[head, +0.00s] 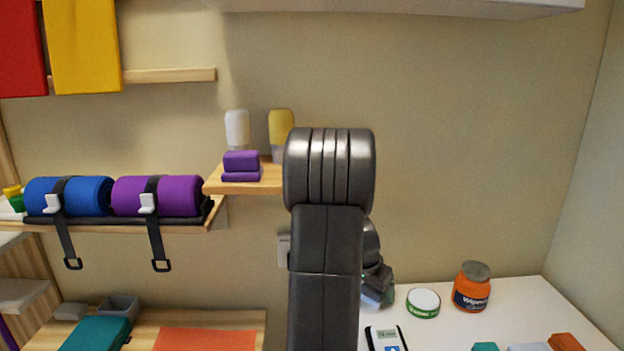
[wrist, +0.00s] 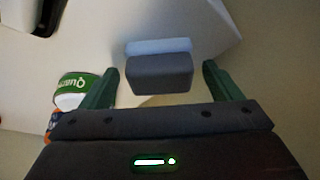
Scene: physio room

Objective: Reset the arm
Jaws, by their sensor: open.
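My gripper (wrist: 160,69) is open in the wrist view, its two green fingers wide apart. A dark grey block (wrist: 160,78) with a pale blue part (wrist: 158,47) behind it shows between the fingers. There are visible gaps on both sides, and I cannot tell how far beyond the fingers it is. In the head view my arm rises in the middle and bends over at the top. My gripper (head: 376,284) is partly hidden behind it, low over the left part of the white table.
The white table (head: 448,335) holds a green-and-white tin (head: 423,302), an orange jar (head: 471,290), a phone-like device (head: 385,338) and small blocks at the front. Left of my arm, a wooden shelf (head: 215,184) holds bottles and purple blocks. Rolled mats (head: 157,196) sit further left.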

